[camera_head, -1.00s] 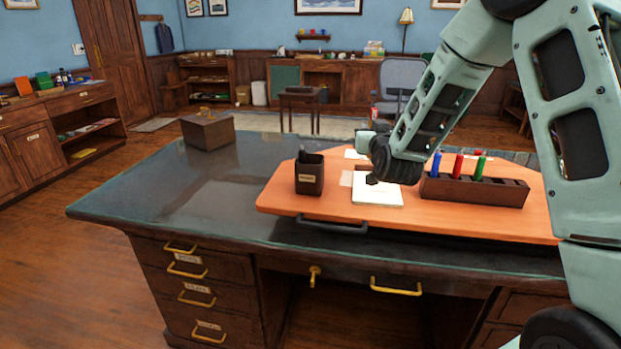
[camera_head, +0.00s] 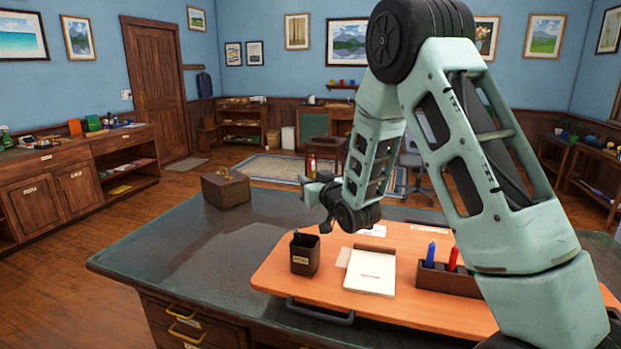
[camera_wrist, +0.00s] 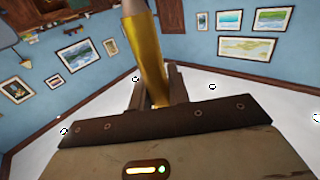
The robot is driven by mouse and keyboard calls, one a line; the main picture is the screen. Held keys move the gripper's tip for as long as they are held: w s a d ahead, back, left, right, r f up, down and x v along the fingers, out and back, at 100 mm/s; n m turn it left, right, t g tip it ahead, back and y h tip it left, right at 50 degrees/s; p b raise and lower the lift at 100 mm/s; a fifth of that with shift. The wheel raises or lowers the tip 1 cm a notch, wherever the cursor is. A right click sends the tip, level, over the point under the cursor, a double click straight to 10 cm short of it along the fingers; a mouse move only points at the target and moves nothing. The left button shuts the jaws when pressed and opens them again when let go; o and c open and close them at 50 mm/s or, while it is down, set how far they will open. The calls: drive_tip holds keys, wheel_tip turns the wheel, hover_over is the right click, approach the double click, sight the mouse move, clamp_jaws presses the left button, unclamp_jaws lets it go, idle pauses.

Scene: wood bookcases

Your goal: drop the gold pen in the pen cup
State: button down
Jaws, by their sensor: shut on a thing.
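A white notepad (camera_head: 370,271) lies right of the cup. A dark holder (camera_head: 430,279) with blue and red markers is farther right, partly behind my arm. A wooden box (camera_head: 226,190) stands at the desk's back left. The desk's left side is clear.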

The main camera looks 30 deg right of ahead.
wheel_tip(320, 180, down, 10)
drive_tip(key=b, duration=0.7)
drive_tip(key=shift+b, duration=0.35)
idle(0.3)
drive_tip(key=c, duration=1.3)
unclamp_jaws()
drive_tip(key=shift+o, duration=0.2)
